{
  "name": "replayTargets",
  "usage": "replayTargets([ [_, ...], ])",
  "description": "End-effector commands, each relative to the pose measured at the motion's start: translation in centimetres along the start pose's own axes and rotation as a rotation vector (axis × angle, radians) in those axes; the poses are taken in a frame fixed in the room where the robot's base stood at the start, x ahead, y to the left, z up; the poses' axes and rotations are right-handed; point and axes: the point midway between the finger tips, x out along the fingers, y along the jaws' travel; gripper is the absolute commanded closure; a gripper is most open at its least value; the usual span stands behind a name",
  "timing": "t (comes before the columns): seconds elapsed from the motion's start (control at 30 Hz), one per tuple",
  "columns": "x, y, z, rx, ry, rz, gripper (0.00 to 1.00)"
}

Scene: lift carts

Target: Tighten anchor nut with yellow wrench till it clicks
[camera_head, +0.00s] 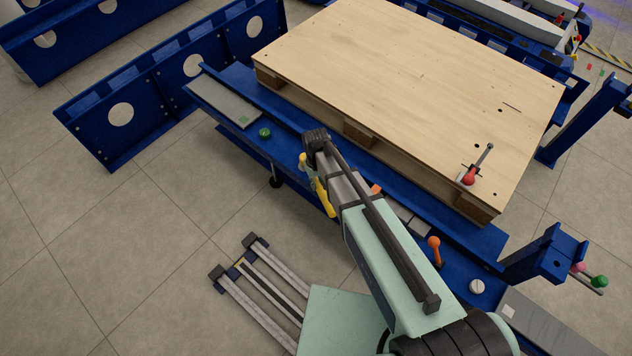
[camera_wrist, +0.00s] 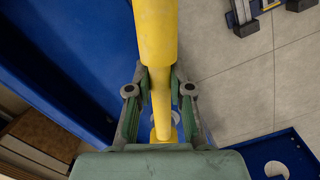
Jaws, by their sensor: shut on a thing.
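The yellow wrench (camera_wrist: 155,35) runs lengthwise through the middle of the wrist view, with its thick part at the top. My gripper (camera_wrist: 160,92) is shut on its thinner shaft, one finger on each side. In the head view the yellow wrench (camera_head: 323,197) shows beside my arm, over the near edge of the blue cart frame (camera_head: 215,84). My arm hides part of it, and my gripper's fingers cannot be made out there. I cannot make out the anchor nut in either view, nor whether the wrench is seated on it.
A wooden pallet (camera_head: 400,70) lies on the blue frame behind my arm, with a red-handled clamp (camera_head: 468,179) on its corner. A green knob (camera_head: 265,133) and an orange-handled lever (camera_head: 434,245) stand along the frame's near side. Tiled floor (camera_head: 130,250) is clear at the left.

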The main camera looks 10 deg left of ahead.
Motion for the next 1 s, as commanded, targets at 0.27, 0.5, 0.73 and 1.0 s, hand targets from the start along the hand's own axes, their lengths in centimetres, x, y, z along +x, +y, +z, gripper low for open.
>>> replayTargets([
  [0.27,-0.1,0.5,-0.1,-0.039,0.001,0.003,1.00],
  [0.5,-0.1,0.5,-0.1,-0.041,0.001,0.004,1.00],
  [0.73,-0.7,0.5,0.0,-0.041,0.001,0.004,1.00],
  [1.0,-2.4,0.5,0.1,-0.041,0.002,0.004,1.00],
])
